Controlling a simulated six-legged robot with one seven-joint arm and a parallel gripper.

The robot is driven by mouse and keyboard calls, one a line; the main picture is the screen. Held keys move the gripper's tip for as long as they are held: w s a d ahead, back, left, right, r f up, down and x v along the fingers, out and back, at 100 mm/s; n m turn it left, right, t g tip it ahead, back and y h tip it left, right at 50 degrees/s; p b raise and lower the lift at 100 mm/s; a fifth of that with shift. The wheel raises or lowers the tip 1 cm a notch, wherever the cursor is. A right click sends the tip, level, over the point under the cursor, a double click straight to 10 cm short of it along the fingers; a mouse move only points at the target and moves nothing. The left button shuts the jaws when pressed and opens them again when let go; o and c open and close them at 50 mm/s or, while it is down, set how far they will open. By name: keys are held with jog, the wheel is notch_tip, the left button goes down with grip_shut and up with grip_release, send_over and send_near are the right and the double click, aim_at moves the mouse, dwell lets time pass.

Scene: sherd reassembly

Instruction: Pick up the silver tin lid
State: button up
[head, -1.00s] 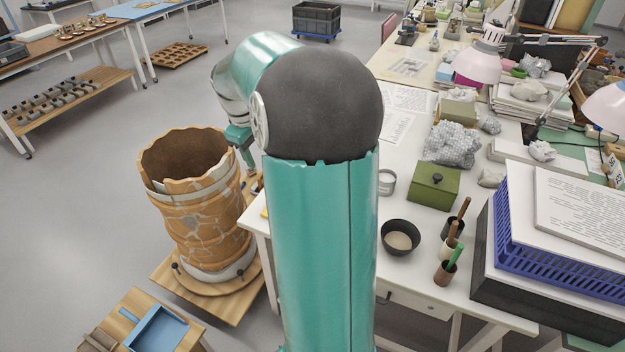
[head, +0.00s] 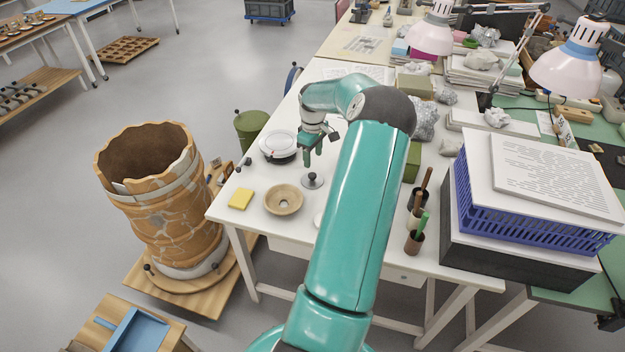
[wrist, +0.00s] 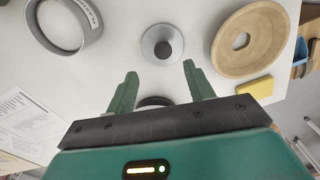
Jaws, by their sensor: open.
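The silver tin lid (head: 312,181) is a small round disc with a dark knob, lying on the white table. In the wrist view the lid (wrist: 151,53) lies flat with its knob up, just beyond my fingertips and roughly centred between them. My gripper (head: 310,158) is open and empty above the table, just behind the lid in the head view. In the wrist view my gripper (wrist: 160,70) has its two green fingers spread apart, not touching the lid.
A wooden dish (head: 283,207) and a yellow sponge (head: 240,199) lie left of the lid. A white round item (head: 278,138) is behind them. A grey ring-like tin (wrist: 82,43) and a dark round object (wrist: 155,101), partly hidden, show in the wrist view.

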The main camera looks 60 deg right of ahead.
aim_at(312, 174)
jog(key=f, duration=0.7)
jog(key=shift+a+f, duration=0.25)
jog(key=shift+f, duration=0.05)
jog(key=c, duration=1)
jog(key=shift+c, duration=0.4)
